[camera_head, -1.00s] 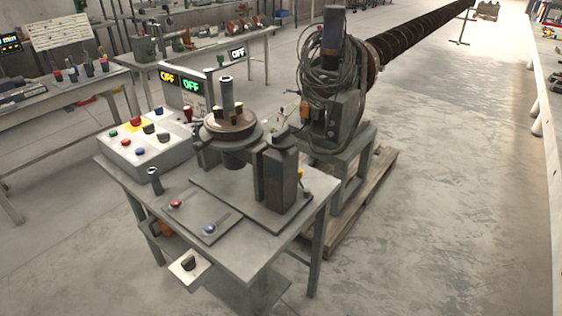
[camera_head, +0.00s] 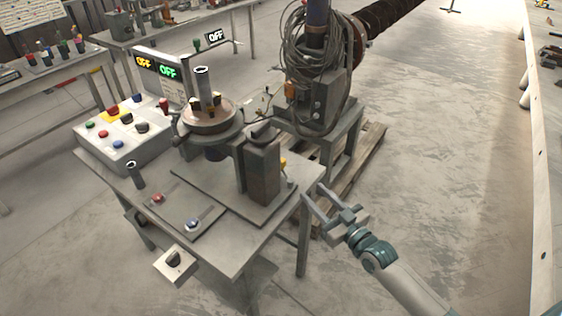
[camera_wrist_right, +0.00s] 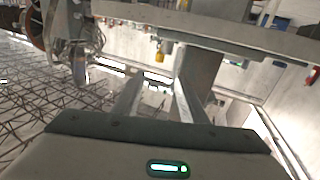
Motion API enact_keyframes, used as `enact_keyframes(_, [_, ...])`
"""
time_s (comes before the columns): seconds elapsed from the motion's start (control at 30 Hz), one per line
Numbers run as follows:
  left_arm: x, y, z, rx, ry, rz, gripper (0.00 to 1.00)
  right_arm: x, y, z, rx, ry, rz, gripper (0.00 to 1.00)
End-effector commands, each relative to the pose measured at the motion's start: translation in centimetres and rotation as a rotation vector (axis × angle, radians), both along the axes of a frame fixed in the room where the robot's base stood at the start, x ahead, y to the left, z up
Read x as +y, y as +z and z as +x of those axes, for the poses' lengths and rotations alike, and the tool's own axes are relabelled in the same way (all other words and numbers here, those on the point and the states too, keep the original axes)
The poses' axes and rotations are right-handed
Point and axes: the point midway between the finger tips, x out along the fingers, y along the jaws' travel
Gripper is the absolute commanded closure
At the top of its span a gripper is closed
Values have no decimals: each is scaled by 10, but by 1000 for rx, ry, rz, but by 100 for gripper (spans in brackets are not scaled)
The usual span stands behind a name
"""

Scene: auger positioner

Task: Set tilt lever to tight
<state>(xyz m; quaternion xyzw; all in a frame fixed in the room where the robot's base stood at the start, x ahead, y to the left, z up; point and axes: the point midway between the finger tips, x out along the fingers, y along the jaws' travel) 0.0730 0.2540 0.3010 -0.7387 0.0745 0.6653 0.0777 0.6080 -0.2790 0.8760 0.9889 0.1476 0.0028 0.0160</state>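The positioner (camera_head: 210,122) stands on the grey workbench (camera_head: 236,247), with a round plate and an upright tube on a dark square post (camera_head: 262,172). A small yellow part (camera_head: 284,162) shows behind the post's right side. A yellow piece (camera_wrist_right: 160,56) also shows under a grey edge in the right wrist view. I cannot tell for sure which part is the tilt lever. My right gripper (camera_head: 314,192) is open and empty, just off the bench's right edge, apart from the positioner. Its spread fingers (camera_wrist_right: 155,88) show in the right wrist view. My left gripper is not in view.
A control box (camera_head: 122,150) with coloured buttons and OFF displays stands at the bench's left. A cabled auger drive (camera_head: 318,95) on a stand and a wooden pallet (camera_head: 345,190) is behind. The floor (camera_head: 440,170) to the right is clear.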

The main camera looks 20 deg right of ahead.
Motion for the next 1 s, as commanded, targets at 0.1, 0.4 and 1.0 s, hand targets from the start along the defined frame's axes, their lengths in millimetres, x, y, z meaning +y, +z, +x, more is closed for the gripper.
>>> enact_keyframes(0.1, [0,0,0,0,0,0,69,0,0,1,1,0,0,61])
enact_keyframes(0.4, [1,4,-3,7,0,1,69,5,1,19,0,-1,0,61])
enact_keyframes(1.0, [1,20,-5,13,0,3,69,33,1,108,1,-1,0,61])
